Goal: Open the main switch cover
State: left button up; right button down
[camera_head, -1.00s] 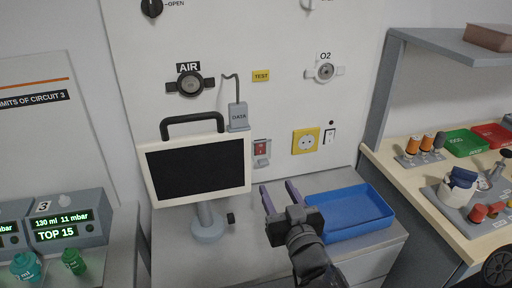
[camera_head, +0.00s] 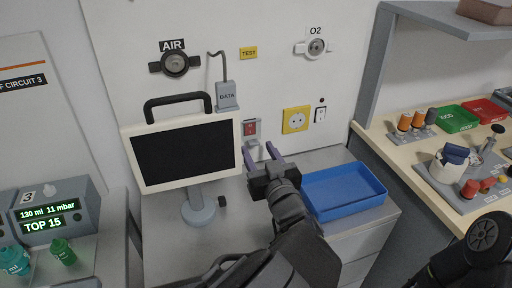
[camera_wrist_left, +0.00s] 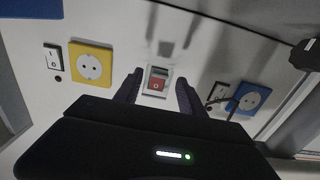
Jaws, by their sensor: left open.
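The main switch (camera_head: 250,128) is a small red switch in a pale grey housing on the white wall panel, right of the monitor. In the left wrist view the switch (camera_wrist_left: 156,84) shows a "0" on its red face. I cannot clearly tell a separate cover from the housing. My left gripper (camera_head: 260,150) is open and empty, just below and in front of the switch in the head view. In the left wrist view its fingers (camera_wrist_left: 159,83) stand on either side of the switch; contact cannot be told.
A monitor (camera_head: 187,152) stands close left of my left gripper. A blue tray (camera_head: 345,205) lies to the right on the cabinet. A yellow socket (camera_head: 295,120) and a white switch (camera_head: 320,115) are right of the main switch. The DATA box (camera_head: 227,96) hangs above left.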

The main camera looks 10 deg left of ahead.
aim_at(252, 132)
pick_arm(q)
jog(key=shift+x, duration=1.3)
grip_shut()
